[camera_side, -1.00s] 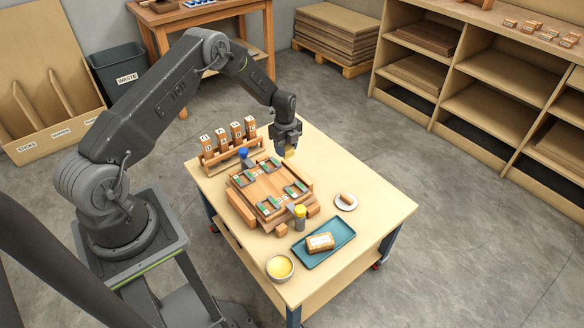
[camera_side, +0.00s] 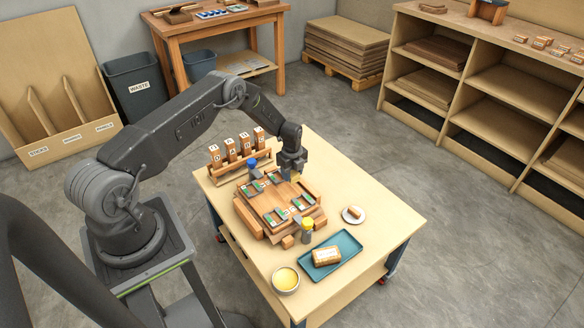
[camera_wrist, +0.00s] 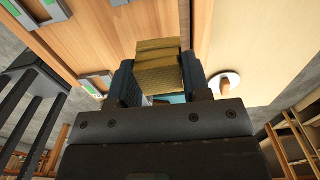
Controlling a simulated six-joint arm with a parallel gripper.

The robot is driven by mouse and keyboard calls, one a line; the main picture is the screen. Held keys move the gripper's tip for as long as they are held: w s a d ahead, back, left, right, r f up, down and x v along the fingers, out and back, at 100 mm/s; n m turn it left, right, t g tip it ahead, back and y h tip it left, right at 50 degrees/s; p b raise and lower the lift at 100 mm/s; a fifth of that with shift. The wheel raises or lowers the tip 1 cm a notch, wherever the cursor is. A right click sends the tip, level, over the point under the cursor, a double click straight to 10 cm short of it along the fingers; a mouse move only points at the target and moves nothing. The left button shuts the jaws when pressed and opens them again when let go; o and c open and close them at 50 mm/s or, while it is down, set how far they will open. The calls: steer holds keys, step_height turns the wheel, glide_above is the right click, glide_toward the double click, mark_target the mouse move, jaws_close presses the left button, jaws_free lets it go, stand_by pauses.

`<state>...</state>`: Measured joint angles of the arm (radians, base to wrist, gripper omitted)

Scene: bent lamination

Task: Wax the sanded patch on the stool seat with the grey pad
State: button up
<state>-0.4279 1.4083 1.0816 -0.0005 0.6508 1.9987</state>
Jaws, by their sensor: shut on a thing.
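The stool seat (camera_side: 272,203) is a brown wooden panel on the table, with green-marked corner pieces on it. My gripper (camera_side: 292,178) is at the seat's far right edge, shut on a yellow-tan block. In the wrist view the block (camera_wrist: 158,70) sits between my fingers, beside the seat (camera_wrist: 140,22); whether it touches the seat I cannot tell. No clearly grey pad shows. A white dish (camera_side: 361,219) on the table's right side holds a small brown-topped piece (camera_side: 354,211). A bowl of yellow wax (camera_side: 286,279) stands at the near corner. I cannot make out the sanded patch.
A teal tray (camera_side: 347,241) holds a labelled block (camera_side: 326,256). A yellow-topped container (camera_side: 307,229) and a blue-topped one (camera_side: 252,167) stand beside the seat. A rack of lettered wooden blocks (camera_side: 238,157) lines the far left edge. The table's right side (camera_side: 345,180) has free room.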

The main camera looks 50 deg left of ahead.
mark_target(293, 189)
step_height(293, 189, down, 4)
steer(key=shift+f, duration=0.1)
steer(key=shift+s+f, duration=0.15)
steer(key=shift+s, duration=0.15)
steer(key=shift+s+f, duration=0.1)
steer(key=shift+s, duration=6.4)
steer(key=shift+w, duration=6.8)
steer(key=shift+d, duration=0.3)
steer(key=shift+s, duration=6.75)
steer(key=shift+w, duration=6.85)
steer(key=shift+s+r, duration=0.1)
steer(key=shift+r, duration=3.9)
